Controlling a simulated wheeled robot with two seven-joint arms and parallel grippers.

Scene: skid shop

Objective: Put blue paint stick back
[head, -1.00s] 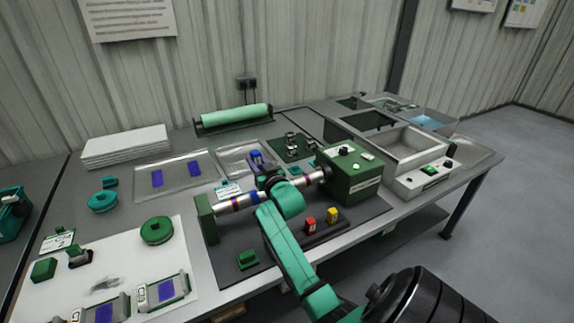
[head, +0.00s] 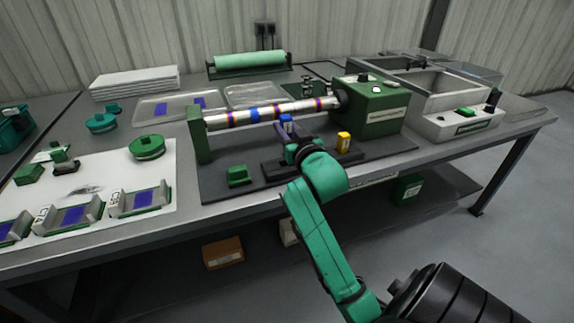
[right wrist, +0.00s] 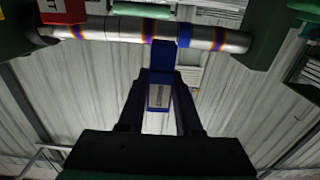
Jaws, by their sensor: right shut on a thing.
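In the right wrist view the stick (right wrist: 160,92) stands between the two fingers (right wrist: 160,115). The dark stick rack (head: 272,171) lies below the gripper on the dark mat. The yellow paint stick (head: 343,142) stands in the rack to the right. A red stick (right wrist: 62,10) shows at the top left of the right wrist view; my arm hides its place in the head view. My left gripper is not in view.
The metal rod (head: 220,121) with blue and orange-purple bands spans from a green post (head: 200,136) to a green box (head: 369,106), close behind the gripper. A small green block (head: 238,175) sits left of the rack. The bench front edge is near.

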